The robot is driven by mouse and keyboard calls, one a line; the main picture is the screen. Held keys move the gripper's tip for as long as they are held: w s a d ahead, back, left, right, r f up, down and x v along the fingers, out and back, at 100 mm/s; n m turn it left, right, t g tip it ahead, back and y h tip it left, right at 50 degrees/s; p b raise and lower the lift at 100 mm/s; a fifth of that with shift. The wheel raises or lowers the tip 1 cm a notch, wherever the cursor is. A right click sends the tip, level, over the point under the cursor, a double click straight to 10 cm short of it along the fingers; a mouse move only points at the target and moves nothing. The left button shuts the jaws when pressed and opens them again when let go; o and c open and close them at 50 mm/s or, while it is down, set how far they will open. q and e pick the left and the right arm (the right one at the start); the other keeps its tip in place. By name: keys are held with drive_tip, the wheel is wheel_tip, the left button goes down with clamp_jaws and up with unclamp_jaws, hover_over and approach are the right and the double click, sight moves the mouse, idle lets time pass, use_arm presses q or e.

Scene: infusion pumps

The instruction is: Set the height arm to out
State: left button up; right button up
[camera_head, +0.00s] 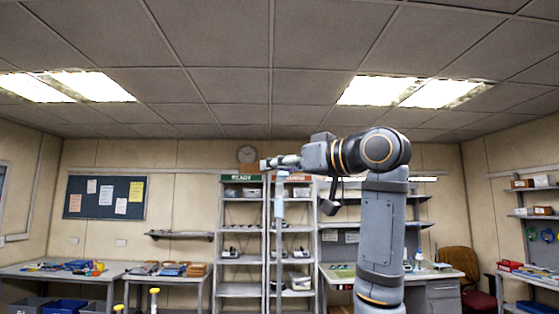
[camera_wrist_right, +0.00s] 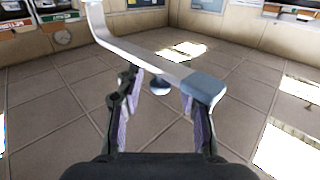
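A pale, flat metal arm with a grey end block (camera_wrist_right: 205,88), which looks like the height arm, crosses the right wrist view from upper left to centre. It passes in front of the fingertips of my right gripper (camera_wrist_right: 160,86). The two fingers are spread apart, with a small round grey part (camera_wrist_right: 158,86) showing between them. I cannot tell whether they touch the arm. In the head view my right gripper (camera_head: 270,163) points left at the top of a thin upright post (camera_head: 279,235). The height arm is hard to make out there. My left gripper is not in view.
Two tall shelf racks (camera_head: 241,261) stand behind the post. A workbench with blue and red items (camera_head: 75,268) is at the left, and a desk (camera_head: 440,276) with a brown chair (camera_head: 458,260) is at the right.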

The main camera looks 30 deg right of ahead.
drive_tip(key=shift+s+d+r, duration=0.1)
drive_tip(key=shift+s, duration=0.4)
drive_tip(key=shift+c, duration=0.5)
drive_tip(key=shift+w, duration=0.25)
clamp_jaws()
